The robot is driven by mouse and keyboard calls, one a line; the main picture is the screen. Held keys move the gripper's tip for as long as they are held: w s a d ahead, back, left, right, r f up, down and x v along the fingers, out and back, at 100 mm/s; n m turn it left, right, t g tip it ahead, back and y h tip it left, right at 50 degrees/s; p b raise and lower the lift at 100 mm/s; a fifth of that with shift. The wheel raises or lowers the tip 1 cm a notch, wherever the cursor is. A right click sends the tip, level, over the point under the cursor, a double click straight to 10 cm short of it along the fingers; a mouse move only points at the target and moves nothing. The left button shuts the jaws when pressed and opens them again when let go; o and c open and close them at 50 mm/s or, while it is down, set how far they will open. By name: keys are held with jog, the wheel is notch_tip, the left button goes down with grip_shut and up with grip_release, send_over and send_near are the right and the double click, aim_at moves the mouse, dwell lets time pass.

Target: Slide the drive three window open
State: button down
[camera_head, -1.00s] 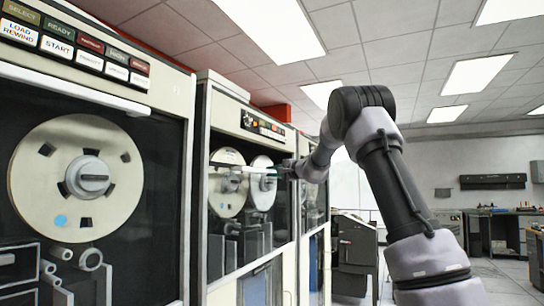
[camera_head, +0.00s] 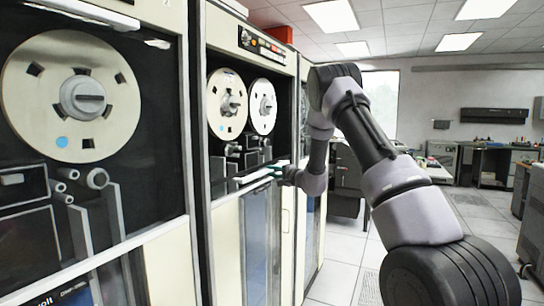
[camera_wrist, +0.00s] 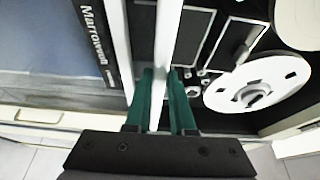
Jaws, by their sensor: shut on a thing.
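My gripper (camera_head: 274,172) is at the middle tape drive (camera_head: 238,37), just below its two reels. It is shut on a pale handle bar (camera_head: 250,179) across the front of that drive's window. In the wrist view, the green fingers (camera_wrist: 166,103) stand on either side of the white bar (camera_wrist: 167,40). The left reel (camera_head: 226,92) and right reel (camera_head: 262,97) show clearly above the bar. One reel also shows in the wrist view (camera_wrist: 285,75). I cannot read a number on this drive.
A nearer tape drive (camera_head: 172,270) with a large reel (camera_head: 112,125) fills the left side; its own pale bar (camera_head: 85,10) is near the top. Another cabinet adjoins on the far side. Grey desks (camera_head: 497,160) stand at the back right. Open tiled floor (camera_head: 487,228) lies to the right.

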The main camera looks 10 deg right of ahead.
jog(key=shift+f, duration=1.3)
jog(key=c, duration=0.8)
grip_release()
jog(key=shift+o, duration=0.2)
jog(key=v, duration=1)
jog(key=shift+s+d, duration=0.25)
jog(key=shift+s, duration=0.05)
